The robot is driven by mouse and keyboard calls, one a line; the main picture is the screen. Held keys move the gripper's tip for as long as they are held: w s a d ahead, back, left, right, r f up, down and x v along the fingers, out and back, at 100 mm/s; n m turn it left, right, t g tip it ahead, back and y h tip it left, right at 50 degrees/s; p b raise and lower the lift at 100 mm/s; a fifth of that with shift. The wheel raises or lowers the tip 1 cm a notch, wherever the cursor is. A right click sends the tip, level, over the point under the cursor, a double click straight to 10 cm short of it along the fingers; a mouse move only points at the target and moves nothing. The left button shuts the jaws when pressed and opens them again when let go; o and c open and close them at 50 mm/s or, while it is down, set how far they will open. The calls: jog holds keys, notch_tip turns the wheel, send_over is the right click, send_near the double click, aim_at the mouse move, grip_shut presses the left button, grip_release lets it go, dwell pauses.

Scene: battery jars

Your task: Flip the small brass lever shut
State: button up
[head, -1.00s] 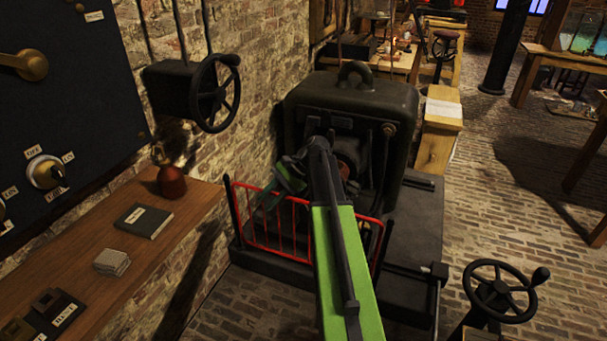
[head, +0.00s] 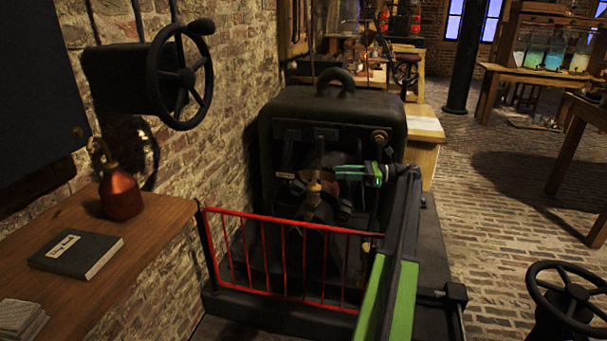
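The dark machine (head: 285,110) stands behind the red railing, against the brick wall. A small brass-coloured piece (head: 313,187) shows at the middle of its front, and a small round brass-toned fitting (head: 380,136) sits at its upper right corner. I cannot tell for sure which is the brass lever or how it is set. My gripper (head: 338,173) reaches leftward in front of the machine, just right of the central brass piece. Its fingers are small and dark there, so I cannot tell whether they are open or touching anything.
The red railing (head: 290,212) stands in front of the machine, below my gripper. A handwheel (head: 180,77) juts from the left wall. A wooden shelf (head: 150,235) holds a copper can (head: 120,196) and a dark book (head: 75,254). Another handwheel (head: 565,300) is at lower right.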

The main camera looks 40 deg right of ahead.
aim_at(314, 174)
jog(key=x, duration=1.3)
jog(key=shift+s, duration=0.1)
grip_shut()
